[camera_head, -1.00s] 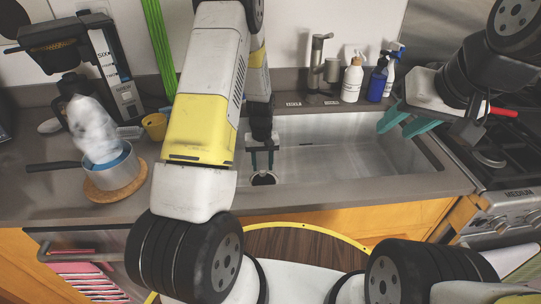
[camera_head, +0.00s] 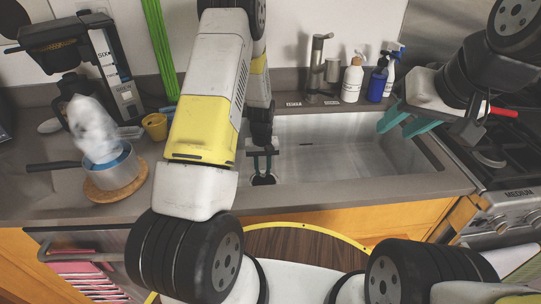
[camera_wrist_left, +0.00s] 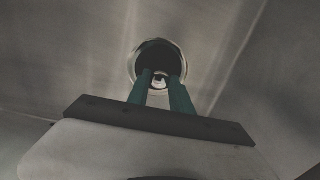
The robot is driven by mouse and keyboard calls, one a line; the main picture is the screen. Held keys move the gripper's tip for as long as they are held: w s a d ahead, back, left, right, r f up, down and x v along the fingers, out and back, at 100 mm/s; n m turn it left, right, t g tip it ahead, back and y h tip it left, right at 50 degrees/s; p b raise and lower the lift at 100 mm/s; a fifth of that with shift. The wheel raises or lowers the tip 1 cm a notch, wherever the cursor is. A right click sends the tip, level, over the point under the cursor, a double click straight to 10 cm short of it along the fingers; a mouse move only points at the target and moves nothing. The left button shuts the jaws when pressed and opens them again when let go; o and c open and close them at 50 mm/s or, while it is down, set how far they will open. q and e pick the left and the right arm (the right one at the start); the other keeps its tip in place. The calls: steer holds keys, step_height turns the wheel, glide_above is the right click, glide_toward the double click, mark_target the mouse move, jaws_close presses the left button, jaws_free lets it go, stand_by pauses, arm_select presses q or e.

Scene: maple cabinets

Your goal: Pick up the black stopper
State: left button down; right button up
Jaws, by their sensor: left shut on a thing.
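The black stopper (camera_head: 263,181) is a small dark round piece at the bottom left of the sink. My left gripper (camera_head: 263,172) reaches down into the sink, its teal fingers shut on the stopper. In the left wrist view the fingers (camera_wrist_left: 163,86) come together at the stopper (camera_wrist_left: 152,58), which shows as a dark round shape inside a pale metal ring. The fingers hide part of it, and I cannot tell whether it is clear of the drain. My right gripper (camera_head: 408,124) is open and empty above the sink's right end.
The metal sink basin (camera_head: 330,165) is otherwise empty. A faucet (camera_head: 318,65), a white bottle (camera_head: 352,80) and a blue bottle (camera_head: 377,82) stand behind it. A steaming pot (camera_head: 112,165) sits on the left counter. A stove (camera_head: 505,165) is at the right.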

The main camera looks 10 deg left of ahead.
mark_target(263, 171)
arm_select(q)
steer(key=shift+r, duration=3.5)
steer(key=shift+r, duration=0.1)
